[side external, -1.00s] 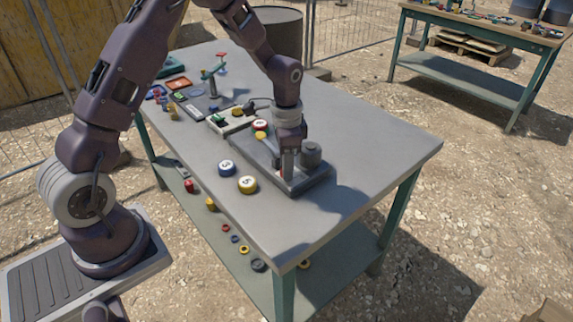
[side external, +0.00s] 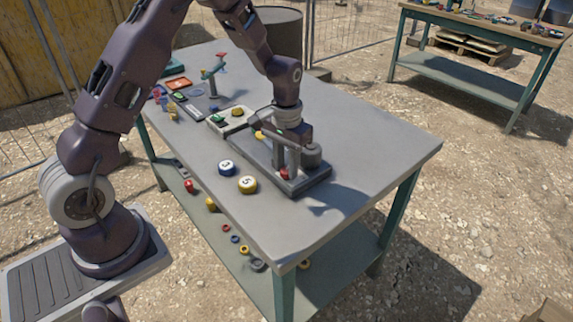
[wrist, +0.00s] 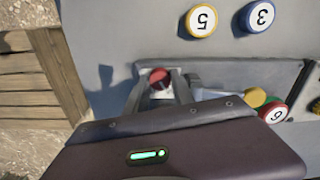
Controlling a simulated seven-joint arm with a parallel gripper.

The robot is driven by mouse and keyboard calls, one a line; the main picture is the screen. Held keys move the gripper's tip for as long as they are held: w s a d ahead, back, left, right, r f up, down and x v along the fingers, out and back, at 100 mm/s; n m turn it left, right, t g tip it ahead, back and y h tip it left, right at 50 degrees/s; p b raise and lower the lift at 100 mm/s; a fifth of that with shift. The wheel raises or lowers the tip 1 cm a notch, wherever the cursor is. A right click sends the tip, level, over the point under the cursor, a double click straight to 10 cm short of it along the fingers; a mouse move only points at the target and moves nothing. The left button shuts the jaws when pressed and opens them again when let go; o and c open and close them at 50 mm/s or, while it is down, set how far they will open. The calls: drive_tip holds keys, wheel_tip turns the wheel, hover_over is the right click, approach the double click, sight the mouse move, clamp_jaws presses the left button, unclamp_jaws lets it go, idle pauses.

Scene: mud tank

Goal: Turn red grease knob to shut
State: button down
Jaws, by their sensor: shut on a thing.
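The red grease knob (wrist: 159,77) shows in the wrist view between the two fingers of my gripper (wrist: 158,88). In the side view a bit of the red knob (side external: 284,174) shows low at the front edge of a dark grey base plate (side external: 309,184). My gripper (side external: 285,167) points down over it, with its fingers shut on the knob. The fingers hide part of the knob in the side view, and its turned position cannot be read.
A grey cylinder (side external: 311,154) stands on the plate close to my gripper. A blue-rimmed disc marked 3 (side external: 227,168) and a yellow-rimmed disc marked 5 (side external: 247,185) lie on the table in front. A box with green and yellow buttons (side external: 229,119) is behind. The table's right side is clear.

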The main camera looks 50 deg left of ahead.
sight(286, 170)
idle(0.4)
drive_tip(key=c, duration=1.1)
unclamp_jaws()
wheel_tip(286, 170, up, 7)
drive_tip(key=shift+r, duration=0.1)
drive_tip(key=s+d+r+m+t, duration=0.1)
drive_tip(key=s+d+r+t, duration=0.3)
drive_tip(key=s+r, duration=0.9)
drive_tip(key=shift+m+t, duration=0.7)
drive_tip(key=shift+t, duration=0.1)
drive_tip(key=s+d+r, duration=0.1)
drive_tip(key=s, duration=0.7)
drive_tip(key=s+d+r, duration=0.1)
drive_tip(key=s, duration=0.3)
drive_tip(key=shift+s+d+r, duration=0.2)
drive_tip(key=shift+d+r, duration=0.15)
